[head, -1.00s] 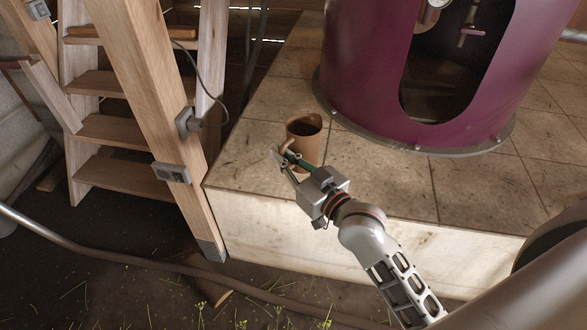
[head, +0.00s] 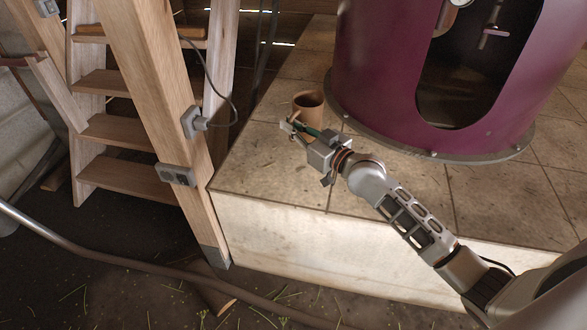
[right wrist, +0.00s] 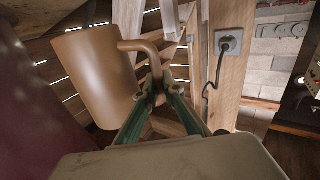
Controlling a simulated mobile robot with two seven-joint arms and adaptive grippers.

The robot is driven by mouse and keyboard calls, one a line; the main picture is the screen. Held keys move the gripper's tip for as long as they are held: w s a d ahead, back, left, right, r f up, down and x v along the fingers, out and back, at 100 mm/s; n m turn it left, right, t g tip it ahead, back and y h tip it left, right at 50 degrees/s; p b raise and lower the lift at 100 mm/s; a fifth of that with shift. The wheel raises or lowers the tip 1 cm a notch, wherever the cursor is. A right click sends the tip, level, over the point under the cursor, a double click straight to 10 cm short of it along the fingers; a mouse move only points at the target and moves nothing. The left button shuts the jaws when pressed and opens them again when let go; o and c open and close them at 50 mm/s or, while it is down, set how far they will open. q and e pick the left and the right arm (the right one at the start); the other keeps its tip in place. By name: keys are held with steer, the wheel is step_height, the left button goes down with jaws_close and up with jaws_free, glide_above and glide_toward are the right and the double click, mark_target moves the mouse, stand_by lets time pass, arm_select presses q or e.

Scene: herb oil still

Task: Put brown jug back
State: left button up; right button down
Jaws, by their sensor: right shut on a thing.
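The brown jug (head: 309,103) is a plain cylinder with an open top and a side handle. In the head view it is over the tiled platform, just left of the purple still. My right gripper (head: 292,127) is shut on its handle. In the right wrist view the jug (right wrist: 98,72) fills the upper left, and its handle (right wrist: 150,52) runs down between the green fingertips (right wrist: 158,90). The jug's base is hidden behind the gripper in the head view, so I cannot tell whether it touches the tiles. My left gripper is not in view.
The purple still (head: 425,75) with its dark opening stands close to the jug's right. A wooden ladder (head: 150,90) with sockets and a hanging cable is on the left. The tiled platform (head: 265,170) is bare at its front left. A hose (head: 150,270) crosses the floor.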

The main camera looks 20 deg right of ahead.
step_height(320, 180, down, 15)
steer(key=b, duration=0.6)
steer(key=shift+s+f, duration=0.1)
steer(key=shift+f, duration=0.3)
steer(key=c, duration=2.2)
jaws_free()
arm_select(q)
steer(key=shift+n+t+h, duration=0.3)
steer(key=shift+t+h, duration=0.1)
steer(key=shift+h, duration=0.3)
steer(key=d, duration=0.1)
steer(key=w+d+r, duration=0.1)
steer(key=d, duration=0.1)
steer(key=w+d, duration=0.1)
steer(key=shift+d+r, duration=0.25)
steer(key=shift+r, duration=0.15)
arm_select(e)
steer(key=shift+o, duration=0.2)
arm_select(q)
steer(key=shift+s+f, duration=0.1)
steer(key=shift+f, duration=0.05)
